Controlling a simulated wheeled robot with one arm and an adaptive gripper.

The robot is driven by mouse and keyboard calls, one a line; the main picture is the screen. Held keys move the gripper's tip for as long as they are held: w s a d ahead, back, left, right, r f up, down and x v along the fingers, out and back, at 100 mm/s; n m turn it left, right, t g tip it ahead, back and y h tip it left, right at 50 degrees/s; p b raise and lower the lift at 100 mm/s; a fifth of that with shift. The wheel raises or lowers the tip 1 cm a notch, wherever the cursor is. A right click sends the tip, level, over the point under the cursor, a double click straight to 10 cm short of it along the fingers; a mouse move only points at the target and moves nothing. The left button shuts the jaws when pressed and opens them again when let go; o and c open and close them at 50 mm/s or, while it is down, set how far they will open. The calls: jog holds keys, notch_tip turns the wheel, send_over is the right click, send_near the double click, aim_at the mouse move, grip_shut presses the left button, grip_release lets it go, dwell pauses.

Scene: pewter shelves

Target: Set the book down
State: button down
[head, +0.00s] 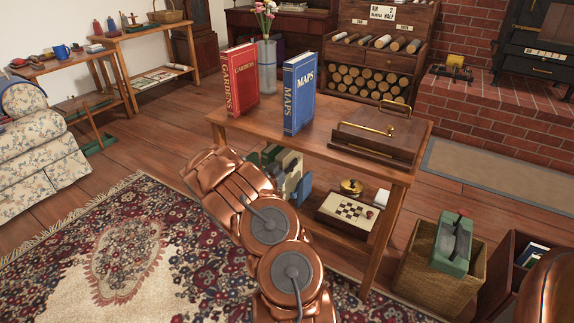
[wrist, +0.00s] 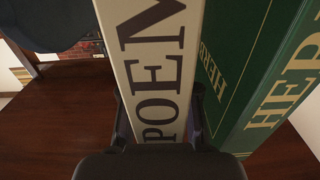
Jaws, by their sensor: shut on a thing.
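In the wrist view a cream book (wrist: 155,62) with POEM in dark letters on its spine stands between the fingers of my gripper (wrist: 159,112), which is shut on it. A green book (wrist: 262,75) lettered HERB stands close on its right, at an angle. In the head view my copper arm hides the gripper. Part of the cream book (head: 291,171) shows beyond the arm, low beside the table, with green beside it. I cannot tell whether the cream book's lower end touches a surface.
A red GARDENS book (head: 240,82) and a blue MAPS book (head: 299,92) stand on the wooden table (head: 345,122) near a flower vase (head: 267,65). A lidded wooden box (head: 378,137) lies right of them.

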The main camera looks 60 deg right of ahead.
jog(key=c, duration=0.8)
grip_release()
jog(key=shift+f, duration=0.1)
jog(key=shift+c, duration=0.2)
jog(key=shift+a+r, duration=0.2)
jog(key=shift+a, duration=0.05)
jog(key=a+p, duration=0.3)
jog(key=a, duration=0.8)
jog(key=shift+s+a+p, duration=0.25)
jog(key=shift+s+p, duration=0.05)
jog(key=shift+p, duration=0.05)
